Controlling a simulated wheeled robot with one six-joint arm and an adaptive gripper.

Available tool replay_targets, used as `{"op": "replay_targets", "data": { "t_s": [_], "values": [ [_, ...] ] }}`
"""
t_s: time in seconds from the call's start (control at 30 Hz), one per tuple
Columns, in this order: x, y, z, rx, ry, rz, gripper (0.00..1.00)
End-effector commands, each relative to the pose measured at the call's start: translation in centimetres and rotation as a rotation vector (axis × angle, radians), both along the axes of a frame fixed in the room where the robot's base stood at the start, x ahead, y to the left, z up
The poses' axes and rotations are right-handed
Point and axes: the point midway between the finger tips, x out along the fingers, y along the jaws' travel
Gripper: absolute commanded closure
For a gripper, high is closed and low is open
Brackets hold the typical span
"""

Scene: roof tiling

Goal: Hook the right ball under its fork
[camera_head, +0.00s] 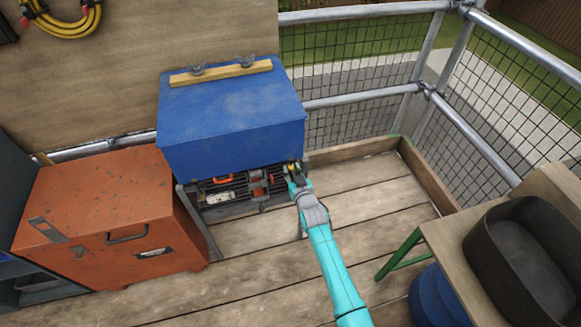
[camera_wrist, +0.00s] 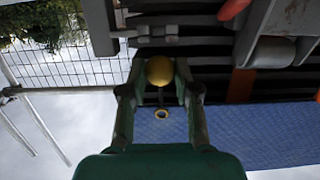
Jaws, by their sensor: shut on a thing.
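The right ball (camera_wrist: 159,70) is yellow and sits between the fingertips of my gripper (camera_wrist: 160,84), which is shut on it. In the head view my gripper (camera_head: 295,173) is at the right front edge of the blue cover (camera_head: 230,115), with a small yellow spot of the ball (camera_head: 291,168) showing. A grey metal bracket (camera_wrist: 157,36) lies just above the ball in the wrist view; I cannot tell whether it is the fork or whether the ball touches it. A small yellow ring (camera_wrist: 162,113) shows between the fingers, near the blue cover (camera_wrist: 250,130).
An orange metal chest (camera_head: 100,215) stands left of the covered unit. A dark slatted rack (camera_head: 245,190) with an orange-handled tool and a white item sits under the cover. A mesh railing (camera_head: 350,70) is behind. A black tub (camera_head: 525,250) is at right. Planks in front are clear.

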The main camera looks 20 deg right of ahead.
Motion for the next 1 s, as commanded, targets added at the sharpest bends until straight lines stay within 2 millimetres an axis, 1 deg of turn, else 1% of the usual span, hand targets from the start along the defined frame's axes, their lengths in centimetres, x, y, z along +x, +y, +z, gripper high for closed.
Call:
{"op": "replay_targets", "data": {
  "t_s": [0.7,1.0],
  "values": [
    [-3.8,0.0,-0.6,0.000,0.002,0.000,0.88],
    [-4.3,0.0,-0.6,0.000,0.002,0.000,0.88]
  ]
}}
